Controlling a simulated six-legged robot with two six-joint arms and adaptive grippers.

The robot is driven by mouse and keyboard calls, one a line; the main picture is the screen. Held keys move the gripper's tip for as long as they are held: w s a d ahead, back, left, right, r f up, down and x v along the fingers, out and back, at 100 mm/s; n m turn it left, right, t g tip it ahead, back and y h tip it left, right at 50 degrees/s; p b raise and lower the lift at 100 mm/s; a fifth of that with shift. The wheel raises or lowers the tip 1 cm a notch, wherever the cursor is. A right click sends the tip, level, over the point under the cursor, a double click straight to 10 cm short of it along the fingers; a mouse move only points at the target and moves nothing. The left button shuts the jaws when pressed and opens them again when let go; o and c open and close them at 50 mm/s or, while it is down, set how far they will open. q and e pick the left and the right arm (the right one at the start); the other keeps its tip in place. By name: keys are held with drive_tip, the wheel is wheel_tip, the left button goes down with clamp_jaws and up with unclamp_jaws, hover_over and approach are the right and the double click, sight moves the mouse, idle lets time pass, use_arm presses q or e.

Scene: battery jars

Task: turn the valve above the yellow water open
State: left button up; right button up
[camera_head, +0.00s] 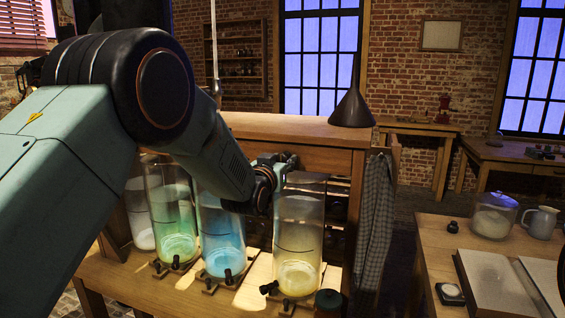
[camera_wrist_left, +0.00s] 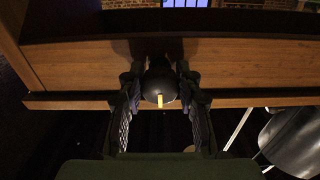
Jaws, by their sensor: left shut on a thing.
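The jar with yellow water (camera_head: 298,245) stands on the wooden stand, at the right end of a row of glass jars. My left gripper (camera_head: 285,165) is at the front of the stand's upper beam, just above this jar. In the left wrist view, my left gripper (camera_wrist_left: 159,76) is shut on a dark round valve knob (camera_wrist_left: 158,88) with a pale yellow mark that points down. The knob sits in front of the wooden beam. In the head view the gripper and wrist hide the valve. My right gripper is not in view.
Jars with blue (camera_head: 222,245) and green water (camera_head: 173,225) stand left of the yellow one, partly behind my arm. A dark funnel (camera_head: 351,108) stands on top of the stand. A cloth (camera_head: 373,215) hangs at its right side. A table (camera_head: 435,232) with an open book is at right.

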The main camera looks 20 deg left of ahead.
use_arm(q)
drive_tip(key=o, duration=1.1)
drive_tip(key=shift+s, duration=0.1)
drive_tip(key=shift+o, duration=0.2)
drive_tip(key=s, duration=1.2)
drive_tip(key=shift+a, duration=0.2)
